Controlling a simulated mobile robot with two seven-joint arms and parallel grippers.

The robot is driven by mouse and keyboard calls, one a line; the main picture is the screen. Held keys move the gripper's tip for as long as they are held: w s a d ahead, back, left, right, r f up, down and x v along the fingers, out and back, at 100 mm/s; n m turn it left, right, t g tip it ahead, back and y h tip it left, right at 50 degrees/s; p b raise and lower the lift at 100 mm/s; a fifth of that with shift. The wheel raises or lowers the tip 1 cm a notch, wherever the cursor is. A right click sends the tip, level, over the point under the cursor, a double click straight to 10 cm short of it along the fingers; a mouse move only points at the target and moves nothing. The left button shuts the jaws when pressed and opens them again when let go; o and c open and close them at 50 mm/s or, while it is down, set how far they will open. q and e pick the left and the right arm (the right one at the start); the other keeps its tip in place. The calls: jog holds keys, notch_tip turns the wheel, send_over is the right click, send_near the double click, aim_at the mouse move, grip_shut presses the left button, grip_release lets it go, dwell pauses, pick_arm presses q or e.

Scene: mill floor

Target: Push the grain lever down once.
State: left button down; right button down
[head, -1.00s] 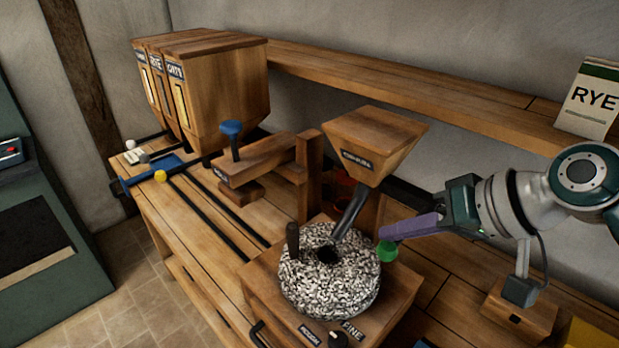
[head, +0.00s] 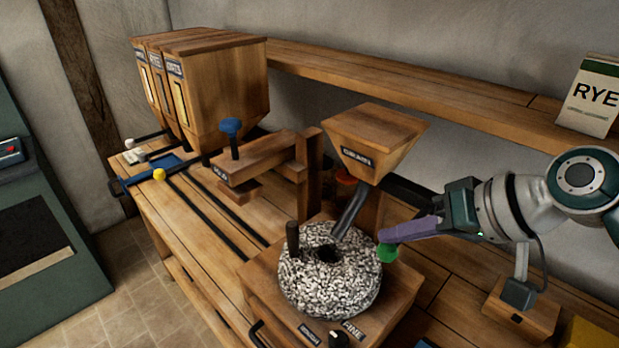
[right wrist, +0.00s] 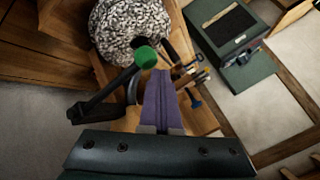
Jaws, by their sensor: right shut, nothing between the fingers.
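The grain lever's green knob (head: 387,252) shows right of the millstone, below the hopper labelled GRAIN (head: 372,145). In the right wrist view the green knob (right wrist: 147,56) sits at the end of a black lever arm (right wrist: 104,94). My right gripper (head: 384,236) comes in from the right, its purple fingers shut and empty. The fingertips are directly over the knob in the head view and overlap its top edge; I cannot tell whether they touch. In the right wrist view the fingers (right wrist: 160,74) lie just right of the knob. My left gripper is not in view.
The speckled millstone (head: 318,285) with an upright handle is close left of my fingers. A wooden press arm (head: 255,160) with a blue knob stands farther left, beside the bins (head: 225,95). A RYE packet (head: 592,97) stands on the back shelf (head: 430,92).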

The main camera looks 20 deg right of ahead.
aim_at(394, 252)
jog(key=shift+f+b, duration=1.45)
jog(key=shift+f, duration=0.4)
dwell(1.1)
jog(key=shift+r, duration=0.15)
dwell(0.4)
jog(key=shift+r+p, duration=2.7)
jog(key=shift+p, duration=0.1)
notch_tip(394, 252, up, 5)
jog(key=p, duration=0.5)
